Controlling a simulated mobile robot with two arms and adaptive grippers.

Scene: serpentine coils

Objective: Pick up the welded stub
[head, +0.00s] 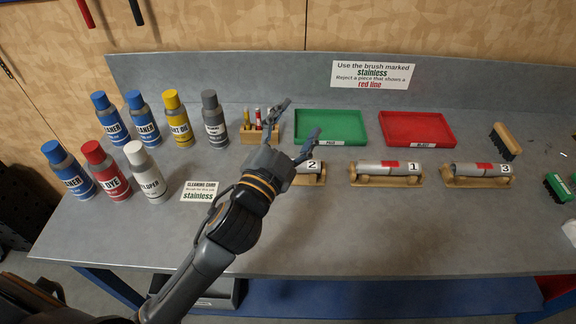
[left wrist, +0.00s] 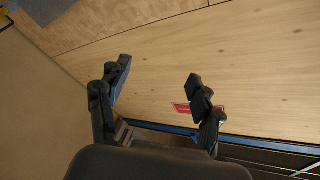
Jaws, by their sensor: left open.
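Three grey metal stubs with number tags lie on wooden cradles on the bench in the head view: stub 2 (head: 312,167), stub 1 (head: 372,168) and stub 3 (head: 466,169). Red bands show on stubs 1 and 3. The left part of stub 2 is hidden behind my left gripper. My left gripper (head: 301,120) is open and empty, its fingers pointing up and right, in front of the pen block and green tray in the picture. In the left wrist view its spread fingers (left wrist: 158,76) have nothing between them. My right gripper is not in view.
A green tray (head: 331,112) and a red tray (head: 417,115) stand behind the stubs. Several spray cans (head: 109,170) stand at the left, near a pen block (head: 248,134) and a cleaning card (head: 199,191). Brushes (head: 506,141) lie at the right. The bench front is clear.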

